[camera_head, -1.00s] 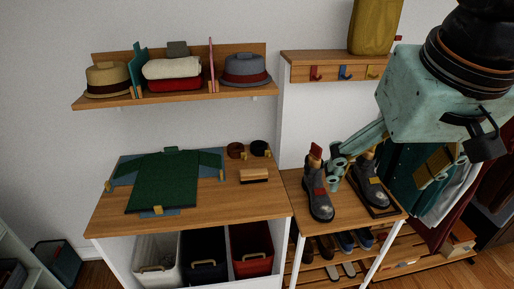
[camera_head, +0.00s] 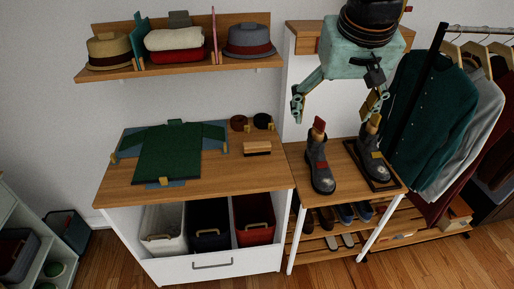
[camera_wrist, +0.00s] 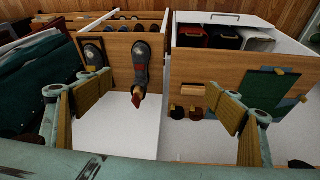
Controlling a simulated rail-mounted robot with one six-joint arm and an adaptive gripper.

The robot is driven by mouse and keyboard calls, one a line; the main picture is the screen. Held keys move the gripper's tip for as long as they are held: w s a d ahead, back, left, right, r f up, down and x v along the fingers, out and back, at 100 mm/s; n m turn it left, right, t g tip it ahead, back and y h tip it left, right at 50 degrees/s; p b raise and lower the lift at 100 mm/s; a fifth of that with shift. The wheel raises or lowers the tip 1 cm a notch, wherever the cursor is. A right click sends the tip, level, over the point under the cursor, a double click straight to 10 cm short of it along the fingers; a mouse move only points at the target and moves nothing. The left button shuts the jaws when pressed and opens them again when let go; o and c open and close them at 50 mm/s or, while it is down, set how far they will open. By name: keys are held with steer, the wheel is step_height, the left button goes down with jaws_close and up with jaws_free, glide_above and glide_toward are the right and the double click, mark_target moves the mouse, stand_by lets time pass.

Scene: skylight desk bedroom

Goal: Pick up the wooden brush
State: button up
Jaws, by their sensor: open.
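The wooden brush (camera_head: 257,148), a small block with a pale wooden back and a dark strip along its lower side, lies on the wooden worktop (camera_head: 240,175) right of a folded green garment. It also shows in the wrist view (camera_wrist: 193,89), between my fingers but well beyond them. My gripper (camera_head: 335,107) hangs above and behind the boots, right of the brush and higher than it. Its two fingers are spread wide and empty. Both fingers also show in the wrist view (camera_wrist: 155,115), at left and right. Nothing covers the brush.
The green garment (camera_head: 168,155) lies left of the brush, and two dark round items (camera_head: 239,122) lie behind it. Boots (camera_head: 319,165) stand on the lower shoe rack at right. A hat shelf (camera_head: 190,65) overhangs the worktop. Hanging clothes (camera_head: 430,115) are at far right.

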steer(key=w+a+f+p, duration=0.1)
steer(key=w+a+f, duration=0.35)
steer(key=w, duration=0.25)
steer(key=w+a+f, duration=0.3)
steer(key=w+f, duration=0.2)
steer(key=w, duration=0.2)
steer(key=n+y+p, duration=0.1)
glide_toward(257, 145)
step_height(257, 145, up, 2)
steer(key=shift+s+d+r, duration=0.1)
steer(key=shift+s+d, duration=0.1)
steer(key=shift+d, duration=0.05)
steer(key=shift+b+x, duration=0.55)
steer(key=shift+x, duration=3.75)
steer(key=shift+b+x, duration=0.45)
steer(key=shift+x, duration=2.15)
steer(key=shift+a, duration=0.15)
steer(key=shift+c, duration=0.5)
